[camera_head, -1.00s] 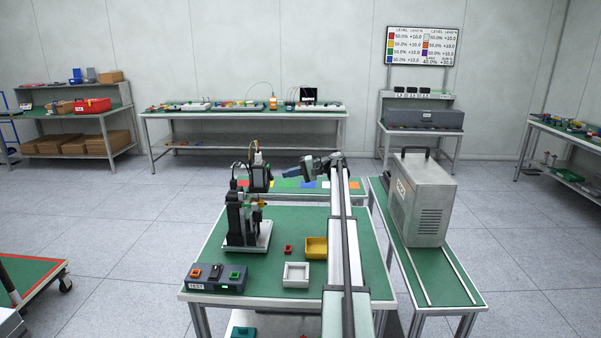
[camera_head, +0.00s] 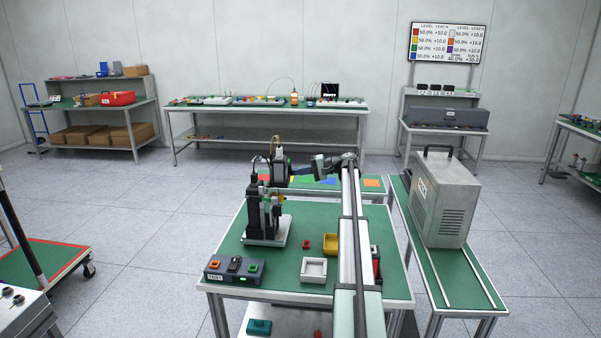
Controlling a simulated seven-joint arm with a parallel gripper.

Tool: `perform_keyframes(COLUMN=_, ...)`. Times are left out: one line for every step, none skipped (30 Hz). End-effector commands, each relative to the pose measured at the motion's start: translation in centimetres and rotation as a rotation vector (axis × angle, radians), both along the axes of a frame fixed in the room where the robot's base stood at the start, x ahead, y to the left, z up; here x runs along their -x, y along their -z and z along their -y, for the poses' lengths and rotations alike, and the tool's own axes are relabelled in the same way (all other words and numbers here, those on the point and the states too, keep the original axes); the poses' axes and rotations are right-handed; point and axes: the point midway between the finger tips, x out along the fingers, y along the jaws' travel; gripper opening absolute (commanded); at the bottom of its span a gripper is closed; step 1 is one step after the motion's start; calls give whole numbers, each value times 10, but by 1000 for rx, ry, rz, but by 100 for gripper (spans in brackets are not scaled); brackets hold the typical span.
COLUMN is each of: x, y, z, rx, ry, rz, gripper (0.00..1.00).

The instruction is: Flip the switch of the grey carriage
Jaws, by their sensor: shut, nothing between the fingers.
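A grey metal case (camera_head: 446,200) with a black top handle stands upright on a green bench with two pale rails, at the right of the head view. It is the likeliest grey carriage, with a small pale label on its left face. I cannot make out a switch on it. My arm reaches away from the bottom of the view and bends left at its far end. What looks like my gripper (camera_head: 280,172) is dark and small, just behind the black fixture and well left of the case. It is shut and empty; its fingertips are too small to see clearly.
A narrow gap separates this table from the bench (camera_head: 469,297).

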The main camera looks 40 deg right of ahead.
Motion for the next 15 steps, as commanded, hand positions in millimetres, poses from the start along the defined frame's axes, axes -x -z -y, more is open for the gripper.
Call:
perform_keyframes(x=-1, y=2, z=-1, rx=-13, ry=0, rz=12, gripper=0)
perform_keyframes(x=-2, y=3, z=-2, rx=-23, ry=-1, rz=23, gripper=0)
perform_keyframes(x=-3, y=4, z=-4, rx=-38, ry=-1, rz=37, gripper=0)
perform_keyframes(x=-4, y=5, z=-5, rx=-51, ry=-1, rz=49, gripper=0)
perform_keyframes(x=-4, y=4, z=-5, rx=-52, ry=-1, rz=51, gripper=0)
perform_keyframes(x=-5, y=4, z=-5, rx=-49, ry=-1, rz=50, gripper=0)
perform_keyframes(x=-5, y=4, z=-5, rx=-49, ry=-1, rz=50, gripper=0)
perform_keyframes(x=-5, y=4, z=-5, rx=-49, ry=-2, rz=50, gripper=0)
perform_keyframes(x=-5, y=4, z=-5, rx=-49, ry=-2, rz=50, gripper=0)
perform_keyframes(x=-5, y=4, z=-6, rx=-48, ry=-2, rz=49, gripper=0)
perform_keyframes(x=-5, y=4, z=-6, rx=-48, ry=-2, rz=49, gripper=0)
perform_keyframes(x=-5, y=4, z=-5, rx=-48, ry=-2, rz=49, gripper=0)
perform_keyframes(x=-4, y=4, z=-4, rx=-48, ry=-2, rz=49, gripper=0)
perform_keyframes(x=-3, y=5, z=-3, rx=-49, ry=-2, rz=48, gripper=0)
perform_keyframes(x=-1, y=5, z=-1, rx=-49, ry=-1, rz=49, gripper=0)
